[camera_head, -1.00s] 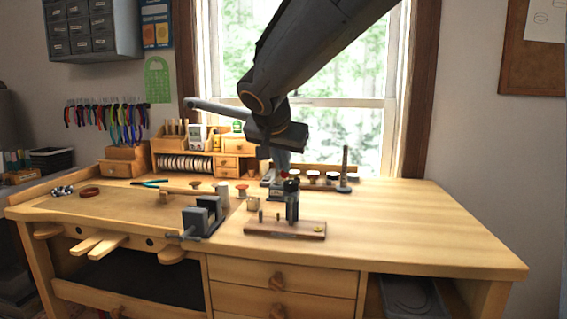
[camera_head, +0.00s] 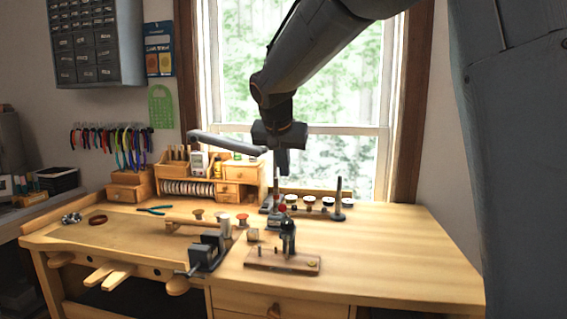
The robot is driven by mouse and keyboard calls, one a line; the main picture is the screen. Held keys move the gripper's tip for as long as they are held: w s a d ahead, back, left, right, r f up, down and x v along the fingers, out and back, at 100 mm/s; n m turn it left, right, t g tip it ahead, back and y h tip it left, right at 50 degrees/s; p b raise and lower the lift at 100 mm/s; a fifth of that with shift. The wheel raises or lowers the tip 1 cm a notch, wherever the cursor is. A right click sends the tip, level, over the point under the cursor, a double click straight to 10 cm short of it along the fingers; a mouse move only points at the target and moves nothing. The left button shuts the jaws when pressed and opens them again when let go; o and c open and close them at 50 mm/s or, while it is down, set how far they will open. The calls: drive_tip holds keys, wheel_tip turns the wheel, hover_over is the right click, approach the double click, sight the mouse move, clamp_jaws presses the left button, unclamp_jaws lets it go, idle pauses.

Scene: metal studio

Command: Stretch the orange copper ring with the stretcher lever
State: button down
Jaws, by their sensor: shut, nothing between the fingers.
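My gripper (camera_head: 283,165) points down in front of the window, with its fingers together and empty. It hangs above the bench tools, close to the right end of a long grey lever (camera_head: 225,143) that slopes up to the left. Below it, a dark upright tool (camera_head: 277,192), which looks like the stretcher, stands on the bench; the lever's join to it is hidden or unclear. A small reddish-orange part (camera_head: 282,209) shows low on this tool. I cannot tell whether that is the copper ring. My gripper appears apart from the lever.
A wooden board with a dark post (camera_head: 283,263) stands in front. A grey vise (camera_head: 206,252) is to its left, and a tapered rod (camera_head: 338,195) and several spools are behind right. A brown ring-shaped item (camera_head: 97,219) lies far left. The bench's right side (camera_head: 400,250) is clear.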

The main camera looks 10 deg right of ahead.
drive_tip(key=p, duration=0.1)
hover_over(285, 213)
drive_tip(key=s, duration=0.1)
wheel_tip(285, 213, down, 4)
drive_tip(key=f, duration=0.1)
drive_tip(key=s+f, duration=0.1)
drive_tip(key=f, duration=0.1)
drive_tip(key=shift+s+a+p, duration=0.3)
drive_tip(key=shift+a+p, duration=0.1)
drive_tip(key=shift+s+a+f, duration=0.2)
drive_tip(key=shift+s+f, duration=0.05)
drive_tip(key=shift+f, duration=0.25)
drive_tip(key=s+f+b, duration=0.1)
drive_tip(key=b, duration=0.1)
drive_tip(key=s+a+f+b, duration=0.1)
drive_tip(key=f+b, duration=0.1)
drive_tip(key=b, duration=0.1)
drive_tip(key=s+f+b, duration=0.1)
drive_tip(key=f+b, duration=0.1)
drive_tip(key=b, duration=0.1)
drive_tip(key=shift+s+a, duration=0.25)
drive_tip(key=shift+s, duration=0.15)
drive_tip(key=shift+r, duration=0.1)
